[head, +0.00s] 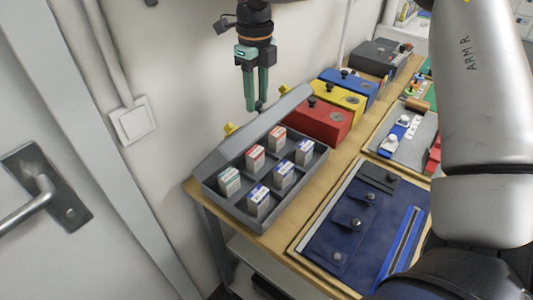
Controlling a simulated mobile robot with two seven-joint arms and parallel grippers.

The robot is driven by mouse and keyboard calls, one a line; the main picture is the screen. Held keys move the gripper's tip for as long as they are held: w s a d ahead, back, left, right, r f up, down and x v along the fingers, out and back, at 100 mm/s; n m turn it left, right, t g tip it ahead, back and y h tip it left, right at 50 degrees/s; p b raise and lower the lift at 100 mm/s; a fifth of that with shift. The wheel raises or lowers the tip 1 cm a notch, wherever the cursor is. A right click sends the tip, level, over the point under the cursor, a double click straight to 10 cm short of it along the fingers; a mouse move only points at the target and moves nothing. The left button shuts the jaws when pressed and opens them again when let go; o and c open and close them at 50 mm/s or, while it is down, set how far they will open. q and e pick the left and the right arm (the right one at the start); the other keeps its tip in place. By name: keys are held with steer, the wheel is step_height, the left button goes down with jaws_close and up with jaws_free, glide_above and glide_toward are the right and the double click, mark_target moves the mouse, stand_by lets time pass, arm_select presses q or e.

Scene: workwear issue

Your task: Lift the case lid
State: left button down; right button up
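The grey case (268,211) stands on the wooden bench, with small labelled white boxes in its compartments. Its grey lid (222,151) is raised along the case's wall-side edge, so the inside shows. Yellow tabs show at the lid's upper edge. My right gripper (257,103), with green fingers, points down at the lid's upper edge. A visible gap separates the fingers. A small dark knob (260,106) shows right by the fingertips; I cannot tell whether they touch it. My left gripper is not in view.
Red (318,124), yellow (340,97) and blue (350,84) boxes with dark knobs stand in a row behind the case. A dark blue panel (335,222) lies to its right. The wall is close on the left, and my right arm covers the right side.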

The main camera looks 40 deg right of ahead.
steer(key=o, duration=0.4)
steer(key=shift+o, duration=0.2)
